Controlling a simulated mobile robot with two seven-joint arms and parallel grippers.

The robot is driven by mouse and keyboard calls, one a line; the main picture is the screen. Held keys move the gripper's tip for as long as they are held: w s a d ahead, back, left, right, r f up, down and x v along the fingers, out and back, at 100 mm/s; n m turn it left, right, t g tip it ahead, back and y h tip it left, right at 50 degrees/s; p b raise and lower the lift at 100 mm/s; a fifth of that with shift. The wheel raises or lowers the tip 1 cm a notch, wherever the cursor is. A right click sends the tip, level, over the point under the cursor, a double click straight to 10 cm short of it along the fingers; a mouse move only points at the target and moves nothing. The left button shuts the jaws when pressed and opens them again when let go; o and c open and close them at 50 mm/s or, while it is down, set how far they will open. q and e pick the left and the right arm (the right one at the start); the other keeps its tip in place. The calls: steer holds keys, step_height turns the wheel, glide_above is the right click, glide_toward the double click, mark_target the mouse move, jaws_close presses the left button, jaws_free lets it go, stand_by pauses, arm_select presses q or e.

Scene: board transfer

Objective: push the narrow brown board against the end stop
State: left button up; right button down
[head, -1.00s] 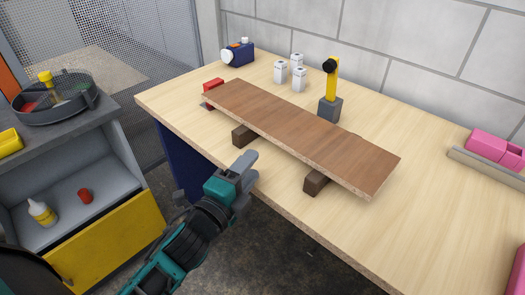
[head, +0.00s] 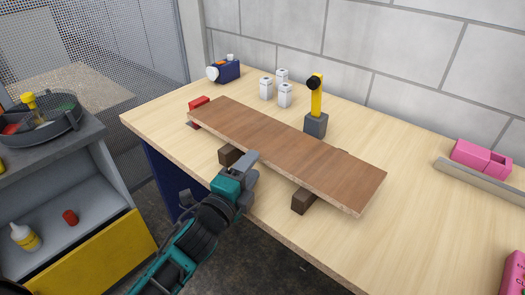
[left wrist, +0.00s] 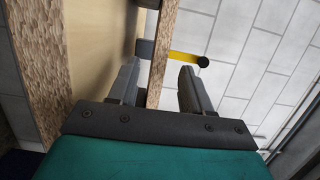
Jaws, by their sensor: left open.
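The brown board (head: 285,150) lies flat across two dark wooden blocks (head: 304,201) on the table in the head view. Its far left end is close beside a small red block (head: 199,103) with a plate under it; I cannot tell whether they touch or whether this is the end stop. My left gripper (head: 246,163) is at the board's front long edge, near the left wooden block (head: 229,155). In the left wrist view the gripper (left wrist: 160,88) is open, with the board's edge (left wrist: 162,50) between its fingers and gaps showing. My right gripper is out of view.
A yellow post on a grey base (head: 315,122) stands close behind the board. White containers (head: 284,95) and a blue device (head: 226,71) are farther back. A pink box (head: 478,158) and a pale rail (head: 485,173) are at right.

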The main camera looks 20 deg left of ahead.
mark_target(265, 146)
arm_select(q)
steer(key=w, duration=0.7)
steer(key=shift+w+d, duration=0.15)
steer(key=shift+w, duration=0.25)
jaws_close()
stand_by(1.0)
steer(key=shift+o, duration=0.4)
jaws_free()
